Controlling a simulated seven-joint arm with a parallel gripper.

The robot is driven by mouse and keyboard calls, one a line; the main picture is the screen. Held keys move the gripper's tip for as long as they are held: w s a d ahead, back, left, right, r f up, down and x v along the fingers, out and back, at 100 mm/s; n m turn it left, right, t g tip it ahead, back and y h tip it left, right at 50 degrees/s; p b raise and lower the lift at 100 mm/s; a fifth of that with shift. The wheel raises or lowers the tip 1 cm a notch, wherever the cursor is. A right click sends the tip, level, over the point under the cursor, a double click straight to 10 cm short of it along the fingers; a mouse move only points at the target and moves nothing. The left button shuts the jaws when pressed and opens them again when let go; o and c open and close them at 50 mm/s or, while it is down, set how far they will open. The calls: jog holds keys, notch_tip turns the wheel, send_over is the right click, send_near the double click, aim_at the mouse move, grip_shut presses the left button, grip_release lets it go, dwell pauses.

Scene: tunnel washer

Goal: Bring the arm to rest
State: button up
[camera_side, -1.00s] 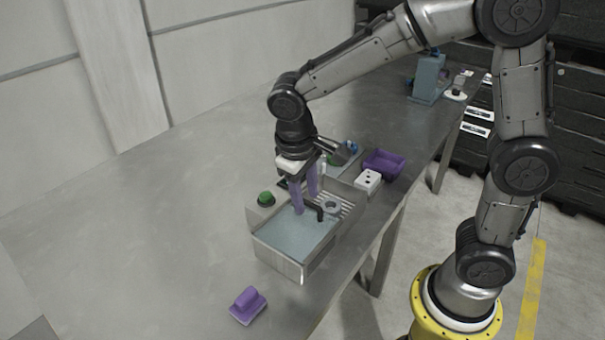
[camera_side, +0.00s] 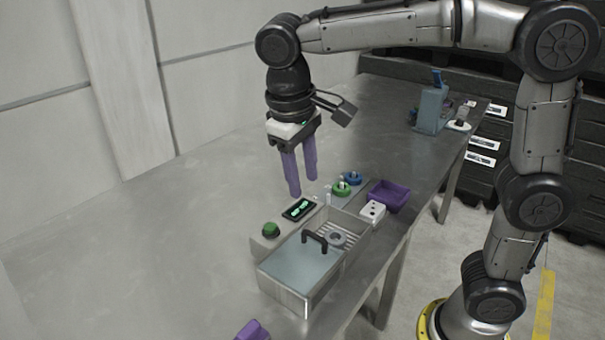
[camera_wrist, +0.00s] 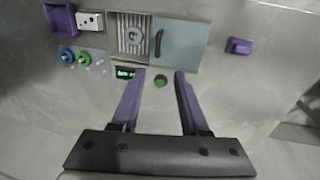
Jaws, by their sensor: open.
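My gripper (camera_side: 303,182) hangs in the air above the table, behind and above the tunnel washer (camera_side: 297,290) in the side view. Its two purple fingers point down, spread apart, with nothing between them. The wrist view shows the same open gripper (camera_wrist: 159,75), with the washer (camera_wrist: 180,45) beyond the fingertips. The washer has a flat blue-grey lid with a black handle (camera_side: 315,240), and a ribbed section holding a grey ring-shaped part (camera_side: 337,240). A green button (camera_side: 271,229) and a lit display (camera_side: 299,209) sit on its panel.
A blue knob (camera_side: 351,178) and a green knob (camera_side: 341,188) stand behind the washer. A white block with dark holes (camera_side: 373,211) and a purple bin (camera_side: 389,195) are to the right. A purple block (camera_wrist: 239,46) lies apart. The table's left side is clear.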

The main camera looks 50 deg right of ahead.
jog(key=s+d+r+m+t+y, duration=0.1)
jog(key=s+d+r+m+t, duration=0.15)
jog(key=s+d, duration=0.5)
jog(key=s+f+n+t+y, duration=0.1)
jog(key=s+f+n+t, duration=0.1)
jog(key=s+f, duration=0.6)
jog(key=shift+a+t, duration=0.15)
jog(key=shift+t, duration=0.4)
jog(key=shift+s+n, duration=0.1)
jog(key=shift+n, duration=0.15)
